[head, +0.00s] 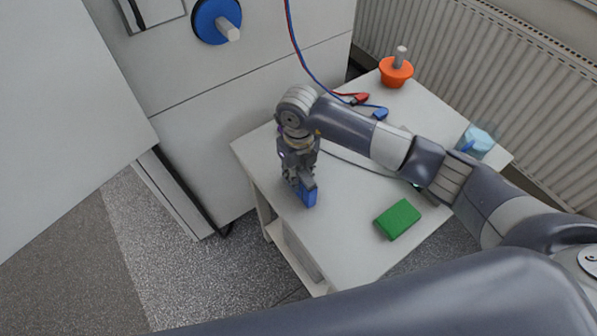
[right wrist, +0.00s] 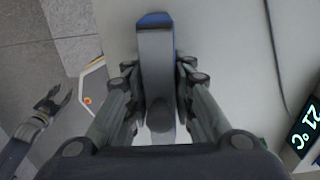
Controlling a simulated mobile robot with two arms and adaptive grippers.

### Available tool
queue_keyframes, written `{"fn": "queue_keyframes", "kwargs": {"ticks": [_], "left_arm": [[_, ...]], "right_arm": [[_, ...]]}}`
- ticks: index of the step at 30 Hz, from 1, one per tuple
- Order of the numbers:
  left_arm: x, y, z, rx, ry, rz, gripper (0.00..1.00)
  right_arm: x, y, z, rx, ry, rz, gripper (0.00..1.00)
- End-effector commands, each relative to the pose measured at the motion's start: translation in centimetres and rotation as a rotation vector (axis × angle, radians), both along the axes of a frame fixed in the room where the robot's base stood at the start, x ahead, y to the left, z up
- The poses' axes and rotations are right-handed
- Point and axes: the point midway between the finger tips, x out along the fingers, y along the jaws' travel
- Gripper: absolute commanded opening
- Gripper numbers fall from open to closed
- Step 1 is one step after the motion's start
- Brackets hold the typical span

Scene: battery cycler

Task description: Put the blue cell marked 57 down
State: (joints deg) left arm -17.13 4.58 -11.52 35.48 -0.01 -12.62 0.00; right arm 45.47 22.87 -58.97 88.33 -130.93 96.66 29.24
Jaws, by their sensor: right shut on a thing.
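The blue cell (head: 308,196) is upright between the fingers of my right gripper (head: 299,182), over the left part of the white table (head: 345,245). My right gripper is shut on it. In the right wrist view the cell (right wrist: 156,52) shows a grey top with a blue edge between the two fingers (right wrist: 157,85). I cannot read a number on it. I cannot tell whether its lower end touches the table. My left gripper (right wrist: 50,101) shows at the left of the right wrist view, apart from the table, open and empty.
A green block (head: 398,219) lies near the table's front. A display (right wrist: 304,127) reads 21 °C. The table's near left is bare.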

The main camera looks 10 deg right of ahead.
Motion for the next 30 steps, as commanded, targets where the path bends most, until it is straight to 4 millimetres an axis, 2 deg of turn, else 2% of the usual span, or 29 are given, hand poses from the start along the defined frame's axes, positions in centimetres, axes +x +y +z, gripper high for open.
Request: {"fn": "queue_keyframes", "kwargs": {"ticks": [6, 7, 9, 22, 26, 30], "left_arm": [[0.0, 0.0, -0.5, 0.000, 0.000, 0.000, 0.40], [0.0, 0.0, -0.3, 0.000, 0.000, 0.000, 0.40], [0.0, 0.0, -0.3, 0.000, 0.000, 0.000, 0.40], [0.0, 0.0, -0.1, 0.000, 0.000, 0.001, 0.40], [0.0, 0.0, -0.9, 0.000, -0.001, 0.001, 0.40], [0.0, 0.0, -1.9, 0.000, -0.001, 0.001, 0.40]], "right_arm": [[0.1, 0.0, -0.3, 0.001, -0.003, 0.000, 0.00], [0.0, 0.0, -0.3, 0.000, 0.000, 0.000, 0.30], [0.0, 0.0, -0.3, 0.000, 0.001, 0.000, 0.43], [0.1, 0.0, 0.3, 0.001, -0.002, 0.000, 0.43], [0.1, 0.0, 2.3, 0.001, -0.005, 0.002, 0.43], [0.2, 0.0, 5.4, 0.002, -0.007, 0.002, 0.43]]}}
